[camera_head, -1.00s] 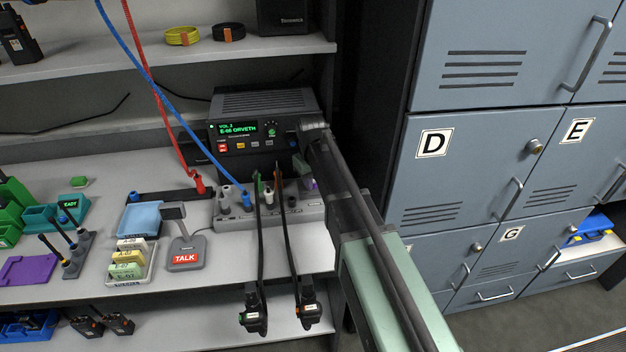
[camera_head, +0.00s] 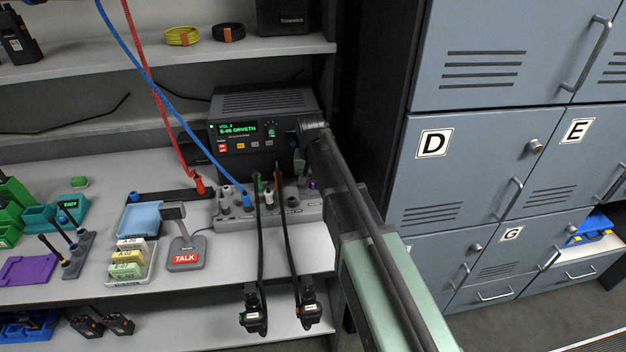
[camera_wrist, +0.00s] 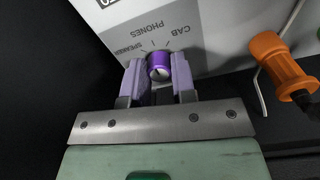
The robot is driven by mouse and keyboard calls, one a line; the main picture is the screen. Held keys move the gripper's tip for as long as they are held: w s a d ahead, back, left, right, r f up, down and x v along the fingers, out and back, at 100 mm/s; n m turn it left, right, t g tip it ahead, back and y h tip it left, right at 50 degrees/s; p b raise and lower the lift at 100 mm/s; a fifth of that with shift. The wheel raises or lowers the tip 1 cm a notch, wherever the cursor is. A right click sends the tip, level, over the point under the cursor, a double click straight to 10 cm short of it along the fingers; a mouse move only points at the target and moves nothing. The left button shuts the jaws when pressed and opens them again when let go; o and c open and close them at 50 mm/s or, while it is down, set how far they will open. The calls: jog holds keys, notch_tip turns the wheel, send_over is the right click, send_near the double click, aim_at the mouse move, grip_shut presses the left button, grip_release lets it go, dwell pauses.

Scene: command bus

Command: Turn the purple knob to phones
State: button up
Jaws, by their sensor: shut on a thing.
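The purple knob (camera_wrist: 159,61) sits on the light grey panel in the wrist view, between the two lavender fingers of my gripper (camera_wrist: 157,73). The fingers are shut on its sides. The panel labels read upside down there: SPEAKER to the left, PHONES (camera_wrist: 145,31) in the middle, CAB to the right, with short tick marks around the knob. A pale spot shows on the knob, but I cannot tell which label it points to. In the head view my gripper hangs over the right end of the grey panel (camera_head: 232,222); a small purple patch shows there.
An orange plug (camera_wrist: 283,66) with a dark cable stands beside the knob in the wrist view. The black radio (camera_head: 262,100) is behind the panel. Blue (camera_head: 165,100) and red (camera_head: 143,70) cords hang at left. Blue-grey lockers (camera_head: 480,160) stand at right.

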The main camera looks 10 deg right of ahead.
aim_at(312, 181)
dwell(0.3)
jog(key=o, duration=0.9)
jog(key=shift+r, duration=0.1)
notch_tip(312, 181, up, 11)
jog(key=p, duration=1.1)
jog(key=shift+a, duration=0.15)
jog(key=shift+f, duration=0.25)
jog(key=s+n, duration=0.1)
jog(key=s, duration=0.6)
jog(key=s+n, duration=0.1)
jog(key=s, duration=0.6)
jog(key=s+n, duration=0.1)
jog(key=s, duration=0.6)
jog(key=shift+s+d, duration=0.2)
jog(key=shift+s, duration=0.15)
